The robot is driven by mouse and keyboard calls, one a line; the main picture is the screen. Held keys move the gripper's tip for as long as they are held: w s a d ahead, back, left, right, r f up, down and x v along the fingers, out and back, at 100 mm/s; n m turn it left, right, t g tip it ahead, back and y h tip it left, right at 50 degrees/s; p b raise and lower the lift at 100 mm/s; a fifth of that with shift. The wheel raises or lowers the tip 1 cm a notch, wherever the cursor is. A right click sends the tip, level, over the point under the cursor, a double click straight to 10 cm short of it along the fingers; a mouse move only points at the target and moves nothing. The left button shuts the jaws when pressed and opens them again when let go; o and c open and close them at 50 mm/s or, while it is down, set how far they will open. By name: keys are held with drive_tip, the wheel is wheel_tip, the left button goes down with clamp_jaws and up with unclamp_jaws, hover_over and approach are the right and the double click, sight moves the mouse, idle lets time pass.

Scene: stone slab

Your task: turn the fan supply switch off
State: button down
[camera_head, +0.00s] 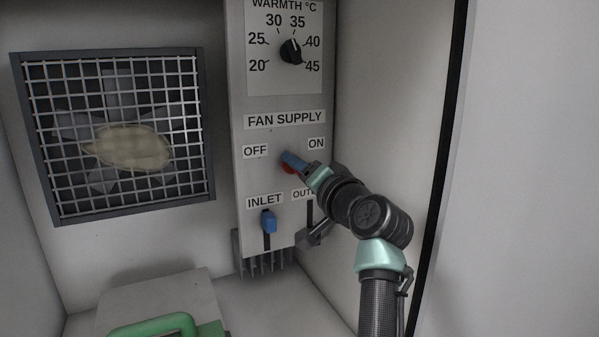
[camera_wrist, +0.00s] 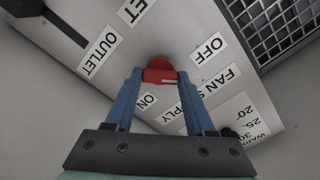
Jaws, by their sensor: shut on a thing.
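The fan supply switch (camera_head: 288,169) is a small red knob on the pale panel, below the FAN SUPPLY label (camera_head: 285,119) and between the OFF label (camera_head: 255,151) and the ON label (camera_head: 316,143). In the wrist view the red switch (camera_wrist: 159,66) sits between the tips of my two blue fingers, with a short white mark on it. My gripper (camera_head: 290,160) reaches in from the lower right and is shut on the switch; it also shows in the wrist view (camera_wrist: 160,77). The fingers cover part of the switch in the head view, and I cannot tell which label it points to.
The warmth dial (camera_head: 291,51) is above on the panel (camera_head: 284,185). A blue inlet slider (camera_head: 268,222) is below, beside the partly hidden OUTLET label (camera_head: 303,193). A meshed fan (camera_head: 125,145) is at left. A green handle (camera_head: 150,327) is at the bottom. A side wall (camera_head: 385,110) stands close at right.

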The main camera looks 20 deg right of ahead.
drive_tip(key=shift+c, duration=1.2)
unclamp_jaws()
drive_tip(key=shift+s, duration=0.1)
drive_tip(key=s+d, duration=0.2)
drive_tip(key=s, duration=1)
drive_tip(key=shift+s+d, duration=0.25)
drive_tip(key=shift+s, duration=0.05)
